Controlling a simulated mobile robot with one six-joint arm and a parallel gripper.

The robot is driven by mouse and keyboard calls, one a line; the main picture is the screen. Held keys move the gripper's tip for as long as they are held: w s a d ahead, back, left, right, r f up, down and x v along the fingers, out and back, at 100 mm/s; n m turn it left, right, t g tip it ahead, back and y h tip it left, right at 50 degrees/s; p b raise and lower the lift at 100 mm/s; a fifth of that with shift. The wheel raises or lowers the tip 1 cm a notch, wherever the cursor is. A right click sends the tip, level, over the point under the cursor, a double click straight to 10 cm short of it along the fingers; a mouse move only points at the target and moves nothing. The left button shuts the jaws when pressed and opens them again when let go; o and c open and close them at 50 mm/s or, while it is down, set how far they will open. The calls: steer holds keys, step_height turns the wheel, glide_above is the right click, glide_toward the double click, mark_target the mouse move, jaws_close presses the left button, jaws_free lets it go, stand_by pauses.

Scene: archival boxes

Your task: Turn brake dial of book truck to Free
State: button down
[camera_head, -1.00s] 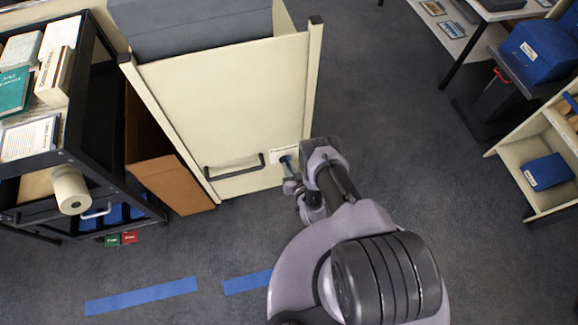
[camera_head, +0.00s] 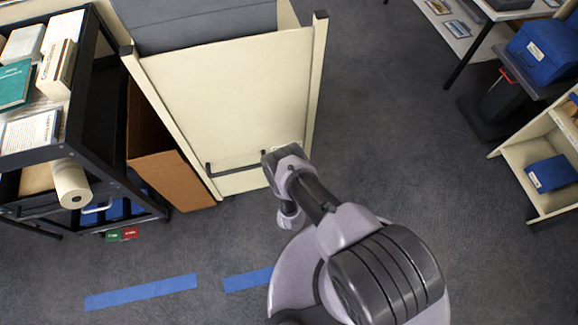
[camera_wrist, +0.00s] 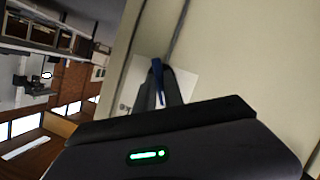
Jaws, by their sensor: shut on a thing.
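The book truck (camera_head: 225,110) is a cream cart with a black handle bar (camera_head: 235,168) low on its end panel. In the wrist view, the brake dial's blue grip (camera_wrist: 158,70) stands in front of a white plate (camera_wrist: 188,82) on the cream panel. My gripper (camera_wrist: 159,88) has its dark fingers shut on the blue grip. In the head view, my wrist covers the dial and most of the plate at the panel's lower right. The dial's markings and its pointed setting cannot be read.
A black shelf cart (camera_head: 85,150) with books and a paper roll stands at left, with a brown carton (camera_head: 165,165) between it and the truck. A cream shelf (camera_head: 545,205) with blue boxes is at right. Grey floor is clear between; blue tape (camera_head: 140,292) marks it.

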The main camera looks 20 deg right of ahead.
steer(key=shift+w+a+r+n, duration=0.1)
steer(key=shift+w+n, duration=0.1)
steer(key=shift+n, duration=0.1)
stand_by(0.4)
steer(key=c, duration=1.4)
jaws_free()
steer(key=shift+c, duration=0.2)
steer(key=shift+s, duration=0.1)
